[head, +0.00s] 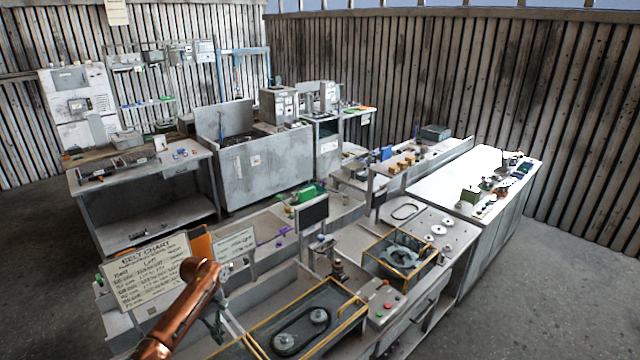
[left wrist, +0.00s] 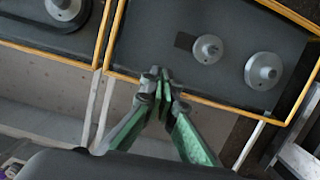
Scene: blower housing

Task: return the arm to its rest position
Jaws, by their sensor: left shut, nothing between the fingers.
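My left arm, copper coloured, comes in from the bottom left of the head view. Its gripper (head: 216,328) hangs down beside the yellow-edged bays and is partly hidden by the arm. In the left wrist view the green fingers of the left gripper (left wrist: 161,84) meet at their tips, shut and empty. They show over the near edge of a yellow-rimmed bay (left wrist: 195,95), apart from its two grey pulleys (left wrist: 207,49). My right arm and gripper are not in view.
A belt chart board (head: 150,272) stands close behind my left arm. A bay holds two pulleys with a dark belt (head: 307,331) around them. A dark screen (head: 311,212) rises behind. A guarded yellow frame (head: 400,284) and a button box (head: 384,303) stand to the right.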

